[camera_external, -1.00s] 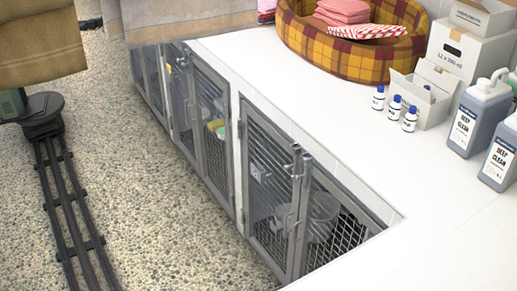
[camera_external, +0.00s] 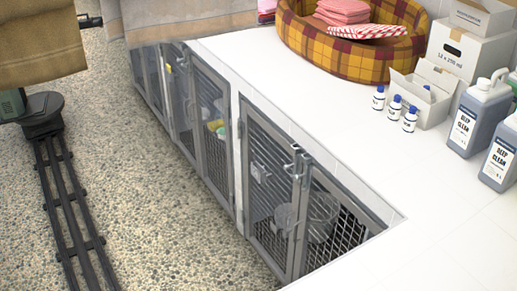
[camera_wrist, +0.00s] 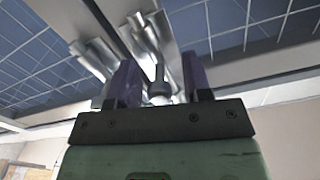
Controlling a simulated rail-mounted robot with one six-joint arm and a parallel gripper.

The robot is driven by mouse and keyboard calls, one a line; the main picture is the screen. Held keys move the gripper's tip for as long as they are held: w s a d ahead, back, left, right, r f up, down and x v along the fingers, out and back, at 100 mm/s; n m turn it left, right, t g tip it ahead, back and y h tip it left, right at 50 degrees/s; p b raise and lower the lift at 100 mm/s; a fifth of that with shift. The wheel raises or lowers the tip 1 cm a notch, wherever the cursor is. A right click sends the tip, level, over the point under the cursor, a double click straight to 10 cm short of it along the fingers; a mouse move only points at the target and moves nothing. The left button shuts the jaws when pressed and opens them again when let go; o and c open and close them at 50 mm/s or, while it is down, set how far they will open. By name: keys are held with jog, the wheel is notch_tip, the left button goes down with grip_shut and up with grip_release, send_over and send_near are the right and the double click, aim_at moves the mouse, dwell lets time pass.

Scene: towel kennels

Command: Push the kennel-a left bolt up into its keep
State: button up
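In the wrist view my gripper (camera_wrist: 161,78) has two purple fingers pointing up, spread apart. A metal bolt stem with a round knob (camera_wrist: 160,92) shows between them, with a narrow gap on each side. I cannot tell whether either finger touches it. Shiny metal fittings (camera_wrist: 145,35) lie beyond the fingers on a dark door frame with wire mesh. The bolt's keep is not clearly visible. In the external view the gripper is not visible. The kennel doors (camera_external: 200,115) run along the counter front; which one is kennel-a cannot be told.
Brown cloths hang at the upper left (camera_external: 40,40) and over the counter's far end (camera_external: 190,18), hiding what is behind. The nearest kennel doors (camera_external: 300,215) carry metal latches. A floor rail (camera_external: 65,210) runs along the pebbled floor. The white counter (camera_external: 300,95) holds bottles, boxes and a plaid bed.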

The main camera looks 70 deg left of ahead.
grip_shut()
notch_tip(320, 180, up, 4)
jog(key=p, duration=0.4)
jog(key=shift+f, duration=0.25)
jog(key=shift+o, duration=0.5)
grip_release()
jog(key=v, duration=1)
jog(key=shift+s, duration=0.35)
jog(key=shift+d, duration=0.15)
